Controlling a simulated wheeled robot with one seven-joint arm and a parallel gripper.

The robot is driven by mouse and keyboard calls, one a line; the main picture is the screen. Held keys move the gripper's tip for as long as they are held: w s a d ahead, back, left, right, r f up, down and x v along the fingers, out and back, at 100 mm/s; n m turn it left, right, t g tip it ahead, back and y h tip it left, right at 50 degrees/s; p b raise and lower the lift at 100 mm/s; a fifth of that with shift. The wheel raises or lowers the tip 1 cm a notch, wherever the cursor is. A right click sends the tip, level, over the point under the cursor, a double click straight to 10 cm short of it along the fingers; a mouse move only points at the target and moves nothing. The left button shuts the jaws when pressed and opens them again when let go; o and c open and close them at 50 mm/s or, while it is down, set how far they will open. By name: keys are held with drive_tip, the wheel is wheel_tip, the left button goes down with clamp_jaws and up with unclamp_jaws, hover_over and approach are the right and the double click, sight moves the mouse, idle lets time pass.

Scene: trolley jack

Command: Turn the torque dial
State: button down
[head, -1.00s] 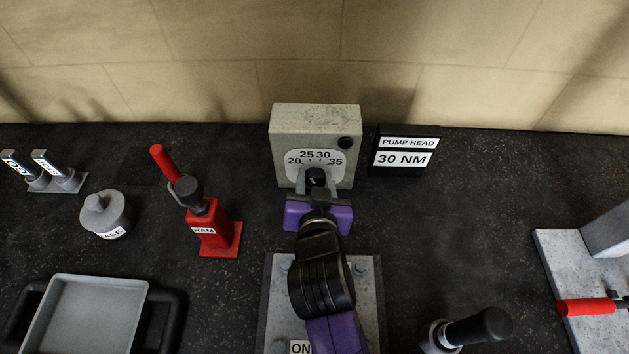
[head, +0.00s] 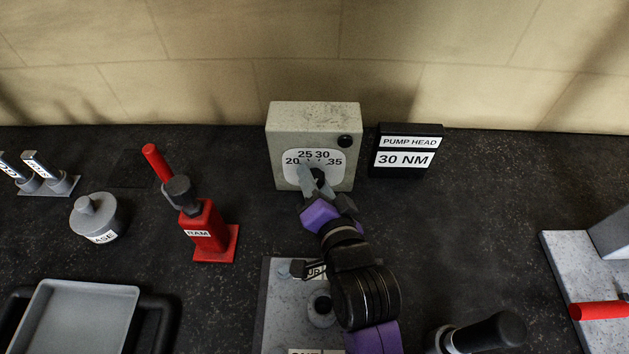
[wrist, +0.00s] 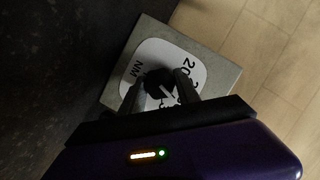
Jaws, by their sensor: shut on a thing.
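The torque dial is a dark round knob (wrist: 158,84) on the white scale plate of a grey box (head: 314,116) at the back of the bench. The scale shows 20, 25, 30 and 35; its middle is partly hidden by my gripper. My gripper (head: 310,178) is shut on the knob, with one finger on each side of it in the wrist view (wrist: 160,90). My gripper is rolled over to one side. The knob's pointer setting cannot be read clearly. A black sign (head: 405,151) right of the box reads PUMP HEAD, 30 NM.
A red ram jack (head: 208,228) and a grey lidded pot (head: 97,217) stand to the left. A grey tray (head: 82,318) is at front left. A plate with fittings (head: 285,318) lies below my arm. A black-handled tool (head: 482,333) is at front right.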

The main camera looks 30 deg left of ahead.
sight(315, 176)
idle(0.5)
drive_tip(key=c, duration=0.9)
unclamp_jaws()
wheel_tip(315, 176, up, 20)
drive_tip(key=shift+b, duration=0.35)
